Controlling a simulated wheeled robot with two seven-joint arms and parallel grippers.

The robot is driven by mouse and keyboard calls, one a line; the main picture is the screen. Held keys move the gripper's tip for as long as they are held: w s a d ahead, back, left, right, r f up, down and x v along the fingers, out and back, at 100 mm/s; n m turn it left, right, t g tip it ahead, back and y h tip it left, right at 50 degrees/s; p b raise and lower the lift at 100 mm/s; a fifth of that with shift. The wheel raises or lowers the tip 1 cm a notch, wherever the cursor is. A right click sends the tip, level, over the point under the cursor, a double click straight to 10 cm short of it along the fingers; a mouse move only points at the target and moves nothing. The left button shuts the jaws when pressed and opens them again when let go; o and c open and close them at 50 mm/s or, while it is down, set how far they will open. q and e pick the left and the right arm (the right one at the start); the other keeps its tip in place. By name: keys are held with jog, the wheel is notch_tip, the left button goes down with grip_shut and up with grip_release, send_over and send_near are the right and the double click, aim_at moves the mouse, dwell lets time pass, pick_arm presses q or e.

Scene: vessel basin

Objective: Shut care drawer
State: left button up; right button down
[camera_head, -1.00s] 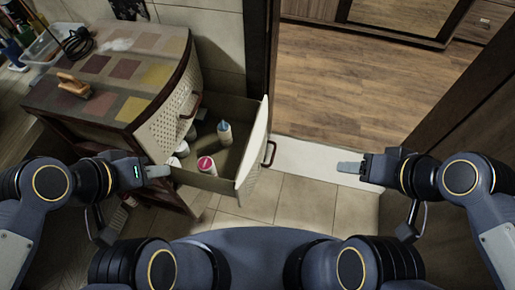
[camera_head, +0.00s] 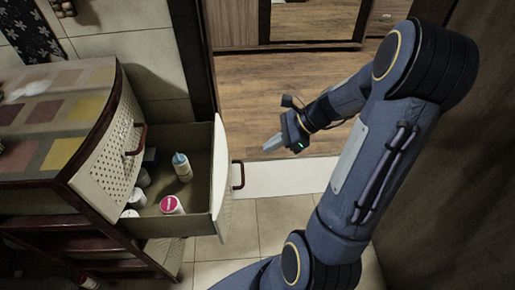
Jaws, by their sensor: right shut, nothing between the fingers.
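The care drawer (camera_head: 221,185) is pulled out to the right of the cabinet (camera_head: 108,165). Its white front carries a dark red handle (camera_head: 238,175) on the outer side. Inside it are a bottle with a blue cap (camera_head: 182,168), a pink-topped jar (camera_head: 171,206) and white containers near the back. My right gripper (camera_head: 270,144) is shut and empty, to the right of the drawer front and its handle, apart from both. My left gripper is out of view.
The cabinet's patterned top (camera_head: 50,110) lies at the left. A door frame (camera_head: 195,55) rises behind the drawer. Tiled floor (camera_head: 278,222) and a white threshold (camera_head: 290,178) lie to the right of the drawer. A brown panel (camera_head: 455,190) bounds the right side.

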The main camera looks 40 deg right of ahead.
jog(key=w+a+f+b, duration=0.2)
jog(key=w+a+f, duration=0.3)
jog(key=a, duration=0.3)
jog(key=shift+f, duration=0.2)
jog(key=shift+w, duration=0.1)
jog(key=w+a+p, duration=0.2)
jog(key=w+a, duration=0.4)
jog(key=a, duration=0.5)
jog(key=w+a+p, duration=0.2)
jog(key=w+a, duration=0.5)
jog(key=a, duration=0.4)
jog(key=shift+w+p, duration=0.2)
jog(key=shift+p, duration=0.1)
jog(key=shift+a+r, duration=0.1)
jog(key=shift+r, duration=0.1)
